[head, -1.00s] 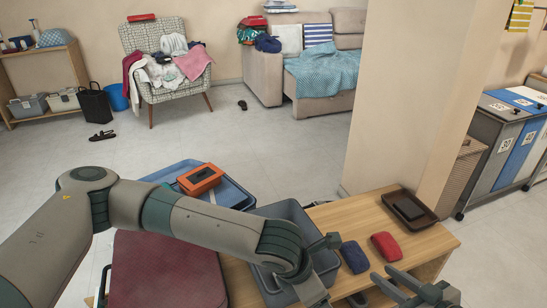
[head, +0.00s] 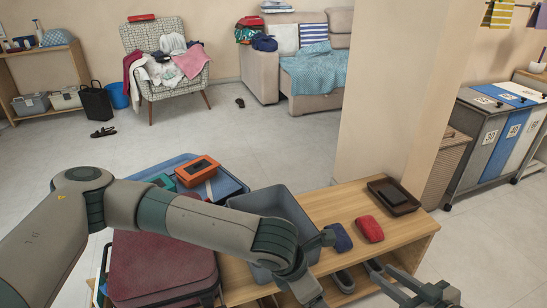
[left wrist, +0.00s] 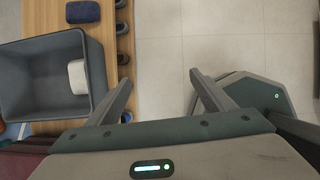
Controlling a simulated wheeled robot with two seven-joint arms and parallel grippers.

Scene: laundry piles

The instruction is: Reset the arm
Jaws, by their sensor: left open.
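My left arm reaches across the head view from the left, over the suitcase and the grey bin's edge. Its gripper is largely cut off at the bottom of that view. In the left wrist view my left gripper (left wrist: 160,82) has its fingers wide apart, with only floor visible between them. My right gripper (head: 384,272) is at the bottom right of the head view, in front of the bench's front edge. Its fingers look apart with nothing between them.
A wooden bench (head: 330,205) holds a grey bin (head: 240,200), a blue bundle (head: 341,238), a red bundle (head: 369,229) and a dark tray (head: 393,197). Shoes (head: 344,281) sit on its lower shelf. A maroon suitcase (head: 160,262) lies left. A pillar (head: 385,100) stands behind.

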